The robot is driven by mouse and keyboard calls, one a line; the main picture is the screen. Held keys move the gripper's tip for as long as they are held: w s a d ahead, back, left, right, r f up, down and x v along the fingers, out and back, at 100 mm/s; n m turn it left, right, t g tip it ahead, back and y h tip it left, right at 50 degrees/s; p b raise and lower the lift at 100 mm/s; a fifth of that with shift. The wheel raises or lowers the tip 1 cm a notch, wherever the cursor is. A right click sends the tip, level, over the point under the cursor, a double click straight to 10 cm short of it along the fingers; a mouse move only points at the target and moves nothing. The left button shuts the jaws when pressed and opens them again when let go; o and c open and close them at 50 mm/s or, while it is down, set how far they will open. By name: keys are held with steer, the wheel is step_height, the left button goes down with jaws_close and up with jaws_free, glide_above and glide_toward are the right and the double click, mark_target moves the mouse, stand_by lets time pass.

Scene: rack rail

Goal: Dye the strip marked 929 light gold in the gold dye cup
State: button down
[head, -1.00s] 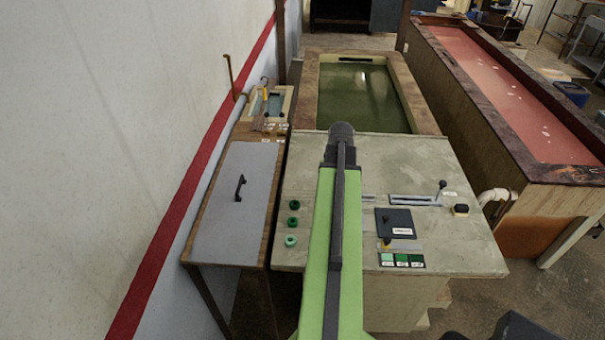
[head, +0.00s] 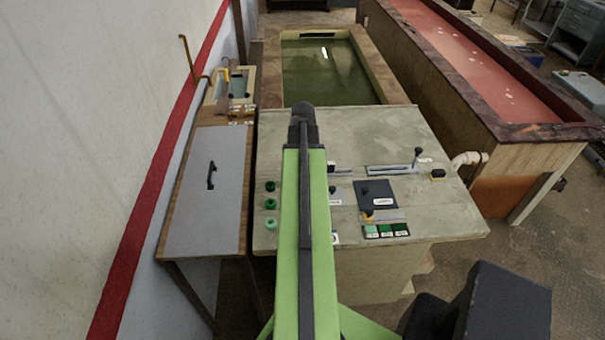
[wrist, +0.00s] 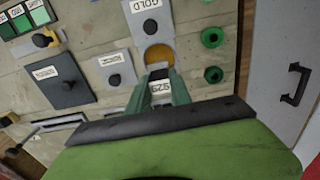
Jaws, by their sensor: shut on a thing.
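In the wrist view, my gripper (wrist: 160,92) is shut on a pale strip marked 929 (wrist: 161,88). The strip sits between the green fingers, its far end beside the near edge of the gold dye cup (wrist: 159,54). I cannot tell whether its end is above the cup or in it. The cup is open, with gold-brown dye showing. Its grey lid plate marked GOLD (wrist: 147,20), with a black knob, lies just beyond it. In the head view, my arm hides the gripper, strip and cup.
The stone-topped bench (head: 350,135) carries a dark plate with a knob (head: 376,196), green swatches (head: 386,230), a slide lever (head: 417,158) and green knobs (head: 270,203). A grey-lidded cabinet (head: 210,195) stands left, by the wall. A green tank (head: 325,75) lies behind.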

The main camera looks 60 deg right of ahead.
step_height(320, 180, down, 6)
steer(key=b, duration=0.5)
steer(key=shift+s+f, duration=0.1)
steer(key=shift+r, duration=0.2)
stand_by(2.3)
